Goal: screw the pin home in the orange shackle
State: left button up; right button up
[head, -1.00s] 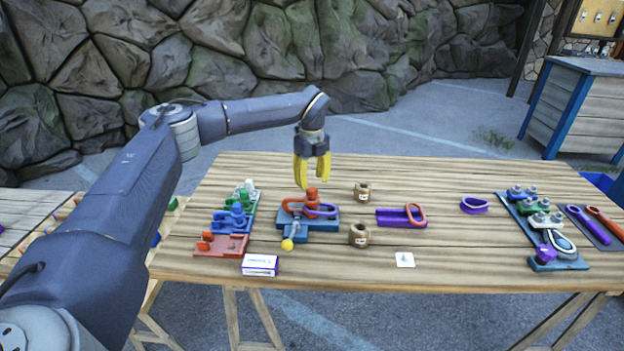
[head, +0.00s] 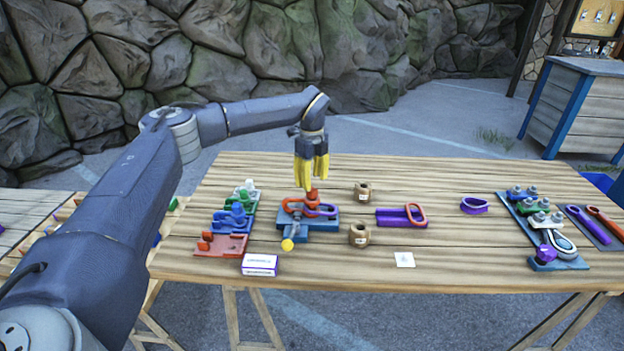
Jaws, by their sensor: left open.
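An orange pin head (head: 312,196) stands upright at the shackle. My left gripper (head: 311,186) points straight down with yellow fingers just above the pin head. It is open, and its fingers partly overlap in this view. I cannot tell whether the fingertips touch the pin. The pin's thread is hidden. My right gripper is not in view.
A white-purple box (head: 260,264) and yellow ball (head: 287,245) lie in front.

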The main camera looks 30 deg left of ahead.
aim_at(312, 189)
pick_arm(q)
jog(key=shift+f, duration=0.15)
jog(key=shift+f, duration=2.2)
jog(key=shift+c, duration=0.4)
grip_shut()
